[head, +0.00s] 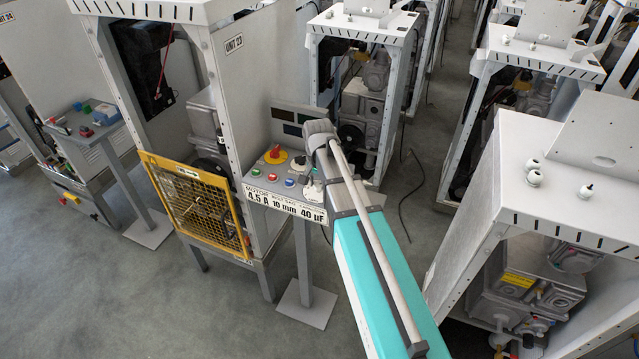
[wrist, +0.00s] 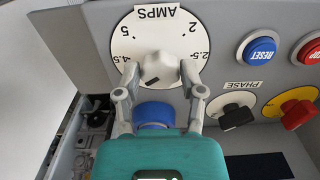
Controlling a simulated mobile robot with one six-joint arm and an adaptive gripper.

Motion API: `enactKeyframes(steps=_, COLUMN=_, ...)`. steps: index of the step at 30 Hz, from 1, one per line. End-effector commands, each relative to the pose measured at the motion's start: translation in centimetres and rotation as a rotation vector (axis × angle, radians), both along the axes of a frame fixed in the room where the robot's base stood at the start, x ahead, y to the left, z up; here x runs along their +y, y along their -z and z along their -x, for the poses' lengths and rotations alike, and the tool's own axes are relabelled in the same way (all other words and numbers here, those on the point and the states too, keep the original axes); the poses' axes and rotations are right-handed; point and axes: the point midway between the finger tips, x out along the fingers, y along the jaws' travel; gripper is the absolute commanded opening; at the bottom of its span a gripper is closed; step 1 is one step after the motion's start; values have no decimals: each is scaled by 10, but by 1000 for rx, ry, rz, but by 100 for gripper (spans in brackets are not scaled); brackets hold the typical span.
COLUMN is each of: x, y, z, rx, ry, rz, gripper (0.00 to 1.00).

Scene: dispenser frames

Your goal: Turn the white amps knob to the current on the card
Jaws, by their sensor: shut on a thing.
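The white amps knob (wrist: 160,66) sits in the middle of a white dial (wrist: 125,37) marked AMPS in the wrist view. The numbers 5, 4.5, 2 and 2.5 show on the dial; its lower part is hidden by my gripper. My gripper (wrist: 160,80) is shut on the knob, one finger on each side. A short dark mark lies on the knob's lower left; I cannot tell which number it points to. In the head view the card (head: 284,206) reads 4.5 A, 10 mm, 40 µF. There my wrist and gripper hide most of the knob.
A blue RESET button (wrist: 260,48), a red STOP button (wrist: 309,51), a black PHASE knob (wrist: 237,112) and a red-handled yellow switch (wrist: 296,112) are beside the dial. A blue part (wrist: 153,114) lies between the fingers. A yellow mesh guard (head: 200,208) stands left of the panel.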

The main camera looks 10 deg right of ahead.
Motion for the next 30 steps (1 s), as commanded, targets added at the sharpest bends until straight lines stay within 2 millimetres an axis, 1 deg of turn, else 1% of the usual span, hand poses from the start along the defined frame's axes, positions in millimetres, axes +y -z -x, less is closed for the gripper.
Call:
enactKeyframes(steps=9, x=0, y=0, z=1, rx=2, ry=297, rz=1, gripper=4)
enactKeyframes(steps=15, x=0, y=0, z=1, rx=1, ry=448, rz=1, gripper=4)
enactKeyframes(steps=21, x=0, y=0, z=1, rx=2, ry=544, rz=2, gripper=4)
enactKeyframes(steps=30, x=-1, y=0, z=1, rx=3, ry=589, rz=3, gripper=4)
